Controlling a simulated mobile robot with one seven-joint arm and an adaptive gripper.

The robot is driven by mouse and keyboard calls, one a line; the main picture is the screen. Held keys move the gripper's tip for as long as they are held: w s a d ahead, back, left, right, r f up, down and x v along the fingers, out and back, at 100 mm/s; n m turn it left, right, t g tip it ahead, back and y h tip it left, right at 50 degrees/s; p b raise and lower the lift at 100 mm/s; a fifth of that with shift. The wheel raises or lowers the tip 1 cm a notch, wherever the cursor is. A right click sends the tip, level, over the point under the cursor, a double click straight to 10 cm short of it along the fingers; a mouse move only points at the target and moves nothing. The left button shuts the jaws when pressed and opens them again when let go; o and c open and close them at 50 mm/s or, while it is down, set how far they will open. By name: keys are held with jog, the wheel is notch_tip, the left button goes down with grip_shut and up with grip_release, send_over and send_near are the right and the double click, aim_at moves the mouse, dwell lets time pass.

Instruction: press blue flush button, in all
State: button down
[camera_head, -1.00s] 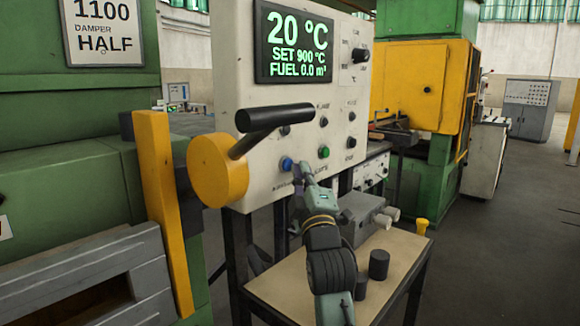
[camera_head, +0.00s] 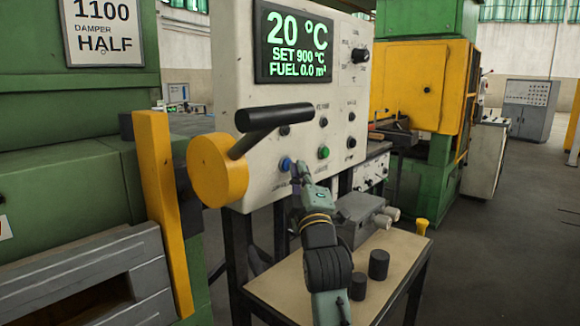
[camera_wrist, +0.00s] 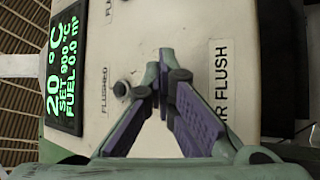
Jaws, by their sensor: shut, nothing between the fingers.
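The blue flush button (camera_head: 286,163) is on the lower part of the white control panel (camera_head: 225,60), left of a green button (camera_head: 323,152). My gripper (camera_head: 297,168) is at the panel's lower edge, just right of the blue button in the head view. In the wrist view, my gripper (camera_wrist: 164,68) is shut and empty, its purple-padded fingers meeting in front of the panel. The blue button does not show there; the fingers seem to hide it. An "AIR FLUSH" label (camera_wrist: 222,90) is to their right. I cannot tell whether the fingertips touch the button.
A yellow hub with a black-handled lever (camera_head: 218,170) projects in front of the panel, left of my gripper. A small round fitting (camera_wrist: 121,88) is beside a "FLUSHED" label. A table (camera_head: 275,290) below holds dark cylinders and a grey box. The display (camera_head: 292,45) reads 20 °C.

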jog(key=shift+s+d+b, duration=0.3)
jog(key=shift+s+d, duration=0.2)
jog(key=shift+d, duration=0.1)
jog(key=s+d+b, duration=0.1)
jog(key=d, duration=0.1)
jog(key=s+d, duration=0.2)
jog(key=shift+b, duration=0.4)
jog(key=shift+f, duration=0.1)
dwell(0.5)
